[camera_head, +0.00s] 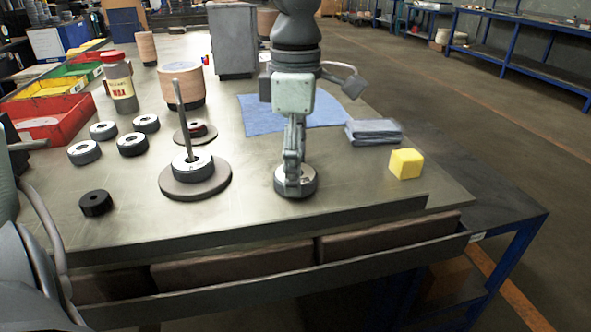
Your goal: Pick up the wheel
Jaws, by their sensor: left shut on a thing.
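The wheel (307,185) is a small, thick grey disc with a pale top, low at the tabletop right of the center. My left gripper (295,182) points straight down over it and is shut on it. The fingers hide much of the wheel's top and middle. The wheel looks level; I cannot tell whether it touches the table. A similar disc (193,168) sits around an upright metal rod on a round brown base to the left. My right gripper is not in view.
Several loose discs (84,153) and a black ring (96,204) lie at left. A red-capped bottle (121,88), colored bins (50,122) and a wooden cylinder (181,84) stand behind. A yellow cube (405,164), folded cloth (373,132) and blue cloth (258,116) are nearby. The front tabletop is clear.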

